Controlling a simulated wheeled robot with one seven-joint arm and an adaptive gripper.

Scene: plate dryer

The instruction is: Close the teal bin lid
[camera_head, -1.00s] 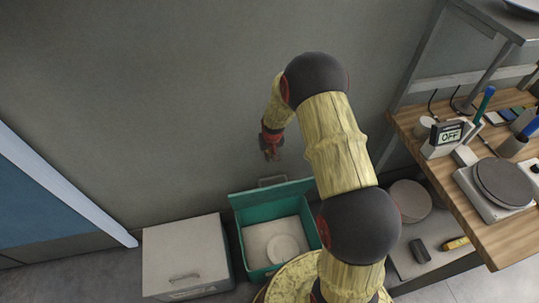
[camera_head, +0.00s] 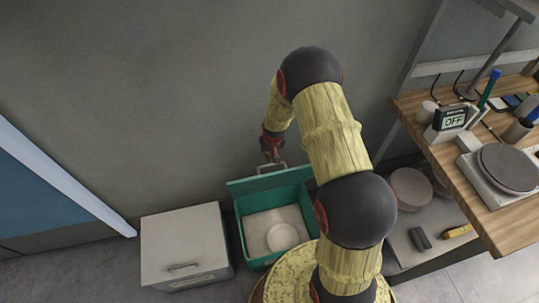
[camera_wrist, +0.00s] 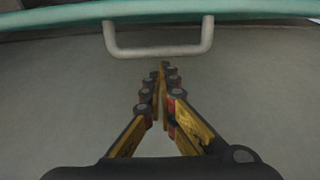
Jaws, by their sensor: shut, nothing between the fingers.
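The teal bin (camera_head: 246,240) stands open on the floor by the wall, with a pale round item inside. Its lid (camera_head: 245,185) is raised at the back, tilted up near the wall, with a grey bar handle (camera_head: 274,169) at its upper edge. My gripper (camera_head: 271,158) is shut and empty, just above the handle. In the wrist view, the handle (camera_wrist: 158,51) hangs from the teal lid edge (camera_wrist: 75,14), and the fingertips (camera_wrist: 164,66) are close to the handle bar. I cannot tell whether they touch.
A closed grey-lidded bin (camera_head: 182,244) stands to the left of the teal bin. To the right is a wooden workbench (camera_head: 464,210) with a scale (camera_head: 500,175) and a lower shelf (camera_head: 405,258). A blue panel (camera_head: 45,195) is at far left.

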